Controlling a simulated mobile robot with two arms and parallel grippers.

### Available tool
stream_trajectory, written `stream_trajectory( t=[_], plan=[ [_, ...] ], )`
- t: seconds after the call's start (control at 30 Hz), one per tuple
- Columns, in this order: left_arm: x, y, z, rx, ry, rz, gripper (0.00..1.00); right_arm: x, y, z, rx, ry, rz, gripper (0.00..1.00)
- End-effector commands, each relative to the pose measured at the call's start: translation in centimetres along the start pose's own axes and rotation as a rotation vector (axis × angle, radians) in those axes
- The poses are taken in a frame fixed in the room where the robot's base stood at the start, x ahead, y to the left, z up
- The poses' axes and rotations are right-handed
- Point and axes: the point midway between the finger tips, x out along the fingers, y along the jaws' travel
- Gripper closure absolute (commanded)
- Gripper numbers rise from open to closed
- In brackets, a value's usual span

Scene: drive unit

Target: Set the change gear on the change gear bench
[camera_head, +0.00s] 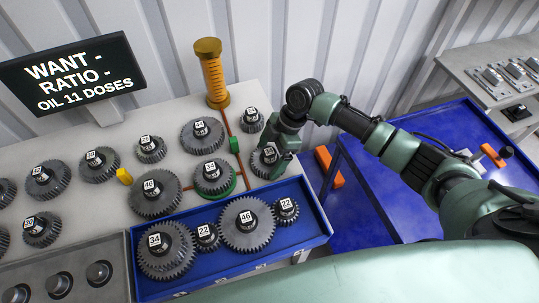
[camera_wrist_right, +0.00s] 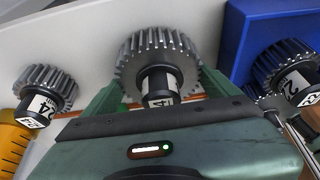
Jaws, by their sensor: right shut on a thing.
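A dark toothed change gear (camera_head: 262,167) with a white label on its black hub is at the right end of the pale change gear bench (camera_head: 115,142). My right gripper (camera_head: 273,160) comes down over it from the right. In the right wrist view, this gear (camera_wrist_right: 184,62) sits between the green fingers of the gripper (camera_wrist_right: 158,88), which is shut on it. The label is partly hidden there. I cannot tell whether the gear touches the bench. My left gripper is not in view.
Several labelled gears stand on the bench, including a small one (camera_head: 252,122) close by. A blue tray (camera_head: 316,226) with several gears is in front. An orange cylinder (camera_head: 214,78) stands behind. A black sign (camera_head: 72,72) and a blue cart (camera_head: 375,185) flank the bench.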

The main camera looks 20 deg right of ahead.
Motion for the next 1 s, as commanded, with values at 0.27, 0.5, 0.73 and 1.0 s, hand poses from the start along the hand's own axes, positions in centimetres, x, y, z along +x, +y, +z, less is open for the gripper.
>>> stream_trajectory(
  t=[0.27,0.5,0.73,1.0],
  plan=[
    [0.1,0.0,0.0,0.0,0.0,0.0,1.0,0.2,0.0,0.1,0.0,0.0,0.0,0.0],
    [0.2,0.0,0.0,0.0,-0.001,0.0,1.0,-0.7,0.1,0.0,-0.001,0.001,0.003,0.0],
    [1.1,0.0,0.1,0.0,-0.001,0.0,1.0,-5.1,0.2,0.1,-0.001,0.0,0.006,0.0],
    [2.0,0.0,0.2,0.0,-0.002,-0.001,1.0,-10.2,0.1,0.0,-0.001,0.0,0.003,0.0]
  ],
)
